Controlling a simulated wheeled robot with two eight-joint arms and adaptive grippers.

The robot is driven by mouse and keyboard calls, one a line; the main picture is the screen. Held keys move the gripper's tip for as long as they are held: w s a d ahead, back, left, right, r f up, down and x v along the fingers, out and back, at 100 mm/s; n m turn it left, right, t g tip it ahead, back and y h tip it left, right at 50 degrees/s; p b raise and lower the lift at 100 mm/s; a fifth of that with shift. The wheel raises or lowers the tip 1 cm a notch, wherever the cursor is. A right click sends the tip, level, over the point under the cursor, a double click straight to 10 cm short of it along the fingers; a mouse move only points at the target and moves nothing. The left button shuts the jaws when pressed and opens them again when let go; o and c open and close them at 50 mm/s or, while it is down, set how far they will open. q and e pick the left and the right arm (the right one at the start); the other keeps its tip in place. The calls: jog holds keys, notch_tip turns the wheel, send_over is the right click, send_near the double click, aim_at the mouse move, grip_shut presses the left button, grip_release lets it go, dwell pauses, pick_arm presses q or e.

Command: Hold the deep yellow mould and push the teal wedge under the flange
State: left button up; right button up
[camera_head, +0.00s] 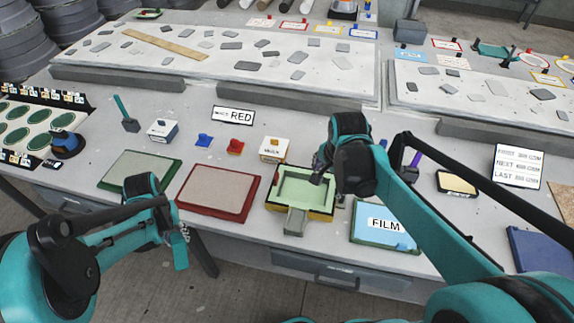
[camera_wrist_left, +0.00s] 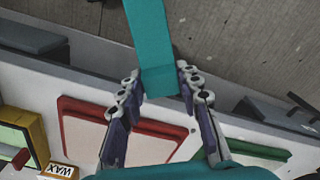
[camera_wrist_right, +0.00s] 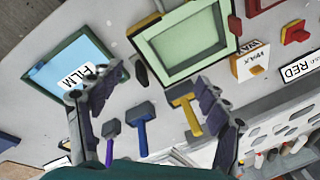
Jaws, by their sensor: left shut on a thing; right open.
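The deep yellow mould (camera_head: 320,216) stands near the front table edge with a pale green part (camera_head: 278,203) and its flat rim in it. It also shows in the right wrist view (camera_wrist_right: 143,24). My left gripper (camera_wrist_left: 158,88) is shut on the teal wedge (camera_wrist_left: 149,38), which sticks out beyond the fingertips. In the head view this wedge (camera_head: 181,254) hangs in front of the table edge, left of the mould. My right gripper (camera_wrist_right: 160,82) is open and empty, near the mould's right side in the head view; contact cannot be told.
A grey block (camera_head: 296,221) sits at the mould's front. A red-framed panel (camera_head: 214,212) lies left of the mould, the FILM tray (camera_head: 385,242) right, and the WAX box (camera_head: 274,148) behind.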

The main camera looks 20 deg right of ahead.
pick_arm(q)
jog(key=shift+d+r, duration=0.1)
jog(key=shift+r, duration=0.15)
pick_arm(e)
jog(key=w+d+f+m+g, duration=0.1)
jog(key=d+f+m, duration=0.1)
jog(key=d+m, duration=0.1)
jog(key=w+d+f+m+g, duration=0.1)
jog(key=d+f+m, duration=0.1)
jog(key=m, duration=0.1)
jog(key=w+d+f+m, duration=0.2)
jog(key=d+m, duration=0.1)
jog(key=shift+d+f+m+g+y, duration=0.15)
jog(key=shift+d+m+g+y, duration=0.15)
jog(key=shift+d+m+g, duration=0.1)
pick_arm(q)
notch_tip(320, 180, down, 4)
jog(key=b, duration=0.3)
jog(key=shift+r, duration=0.1)
pick_arm(e)
notch_tip(320, 180, down, 12)
jog(key=shift+c, duration=0.3)
grip_shut()
